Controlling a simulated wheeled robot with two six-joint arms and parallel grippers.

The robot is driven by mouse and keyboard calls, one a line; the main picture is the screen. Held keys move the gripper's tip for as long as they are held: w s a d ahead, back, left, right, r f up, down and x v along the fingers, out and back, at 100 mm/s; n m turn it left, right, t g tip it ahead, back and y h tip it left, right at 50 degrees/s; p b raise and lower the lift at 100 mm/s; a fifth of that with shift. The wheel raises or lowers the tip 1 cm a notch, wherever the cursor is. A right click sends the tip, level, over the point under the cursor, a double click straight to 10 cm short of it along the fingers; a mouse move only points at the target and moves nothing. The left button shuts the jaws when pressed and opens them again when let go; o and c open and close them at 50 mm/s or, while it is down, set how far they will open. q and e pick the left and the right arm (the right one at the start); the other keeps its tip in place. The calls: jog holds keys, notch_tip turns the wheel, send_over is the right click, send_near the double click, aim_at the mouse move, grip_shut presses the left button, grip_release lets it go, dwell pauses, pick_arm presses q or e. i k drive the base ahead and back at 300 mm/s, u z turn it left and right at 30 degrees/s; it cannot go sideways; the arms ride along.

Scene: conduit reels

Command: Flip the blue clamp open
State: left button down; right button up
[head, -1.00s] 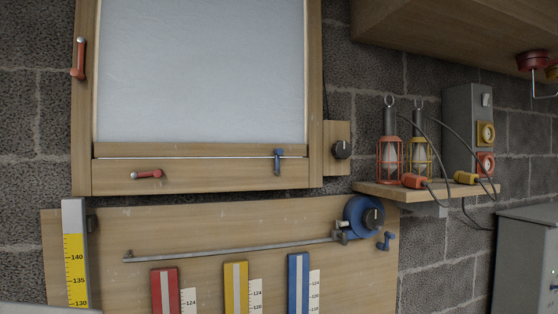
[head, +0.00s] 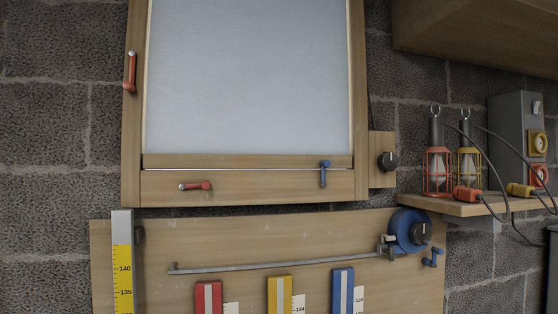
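A small blue lever-like piece (head: 432,257) sits on the lower wooden board, just right of and below the blue reel (head: 408,230) with its black knob (head: 421,233). I cannot tell for certain which of the two is the clamp. A thin grey rod (head: 280,266) runs left from a small grey block (head: 387,247) beside the reel. Neither of my grippers is in view.
Red levers sit on the frame's left side (head: 130,72) and bottom rail (head: 196,186). Red (head: 208,298), yellow (head: 279,296) and blue (head: 342,292) upright bars stand below the rod. A shelf (head: 458,205) at right holds two caged lamps, with cables. A cabinet (head: 470,40) overhangs the upper right.

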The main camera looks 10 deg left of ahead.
aim_at(323, 164)
jog(key=u, duration=0.05)
jog(key=k, duration=0.65)
jog(key=z, duration=1.05)
jog(key=i, duration=0.5)
jog(key=u, duration=0.05)
